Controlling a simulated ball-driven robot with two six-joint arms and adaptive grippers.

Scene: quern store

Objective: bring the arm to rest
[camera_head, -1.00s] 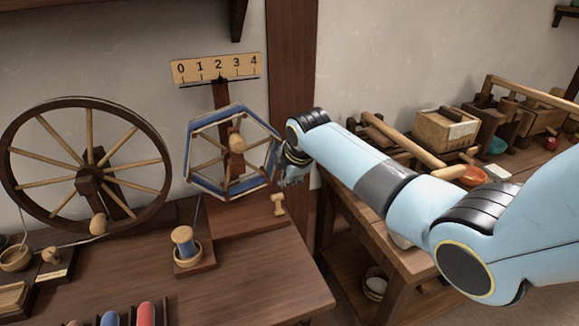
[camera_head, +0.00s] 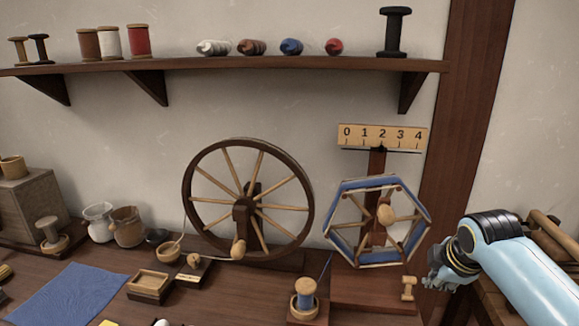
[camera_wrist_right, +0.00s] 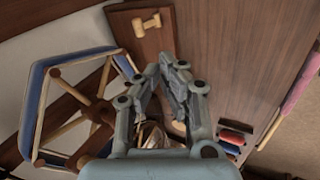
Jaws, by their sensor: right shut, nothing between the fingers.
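My right arm (camera_head: 525,262) comes in from the lower right in the head view. Its gripper (camera_head: 432,285) is beside the right side of the blue-wound reel (camera_head: 345,243), above the table's right end, and near a small wooden peg (camera_head: 408,288). In the right wrist view the gripper's fingers (camera_wrist_right: 165,68) come together at the tips with nothing between them. The reel (camera_wrist_right: 36,90) is at the left there and the peg (camera_wrist_right: 146,25) is beyond the fingertips. My left gripper is in neither view.
A large spinning wheel (camera_head: 187,200) stands left of the reel. A spool on a block (camera_head: 305,300) sits in front of the reel. A number board (camera_head: 383,137) is above it. A shelf (camera_head: 300,63) holds spools and yarn. A blue cloth (camera_head: 65,293) lies at the left.

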